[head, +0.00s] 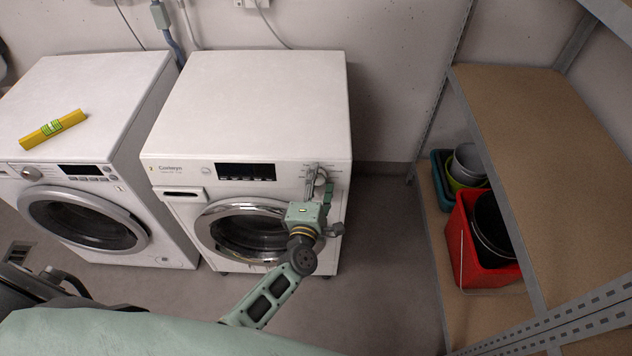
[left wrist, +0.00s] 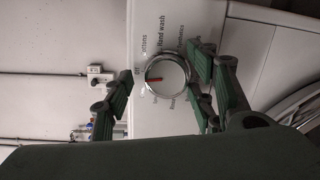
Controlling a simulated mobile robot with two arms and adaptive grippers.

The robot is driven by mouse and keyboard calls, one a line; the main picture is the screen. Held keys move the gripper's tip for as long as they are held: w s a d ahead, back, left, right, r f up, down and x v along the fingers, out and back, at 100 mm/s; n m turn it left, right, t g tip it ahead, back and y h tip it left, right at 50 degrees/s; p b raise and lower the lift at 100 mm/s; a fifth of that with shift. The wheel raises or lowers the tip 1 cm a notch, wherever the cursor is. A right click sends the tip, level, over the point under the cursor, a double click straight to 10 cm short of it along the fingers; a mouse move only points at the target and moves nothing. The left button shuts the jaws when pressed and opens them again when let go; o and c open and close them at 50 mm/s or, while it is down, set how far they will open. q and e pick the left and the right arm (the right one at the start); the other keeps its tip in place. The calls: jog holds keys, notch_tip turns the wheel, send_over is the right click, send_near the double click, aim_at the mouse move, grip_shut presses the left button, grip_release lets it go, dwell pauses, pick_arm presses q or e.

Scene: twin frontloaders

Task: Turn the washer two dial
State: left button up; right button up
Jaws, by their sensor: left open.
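The right white washer (head: 255,100) has a round dial (head: 320,179) at the right end of its front panel, above the round door. My left gripper (head: 320,186) is at this dial in the head view, its body just below it. In the left wrist view the dial (left wrist: 167,75) is a silver ring with a pale face, and its red mark points left, toward the OFF label. My left gripper (left wrist: 160,85) is open there, with fingers on both sides of the dial. Whether any finger touches it I cannot tell. My right gripper is not in view.
A second white washer (head: 80,95) stands on the left with a yellow spirit level (head: 53,129) on top. A shelf unit (head: 545,130) on the right holds a red bucket (head: 468,250) and bowls. Grey floor (head: 385,260) is clear between the right washer and the shelf.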

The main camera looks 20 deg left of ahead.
pick_arm(q)
jog(key=shift+s+f, duration=0.1)
jog(key=shift+s, duration=0.35)
jog(key=s+d+r, duration=0.1)
jog(key=s, duration=1)
jog(key=shift+d, duration=0.25)
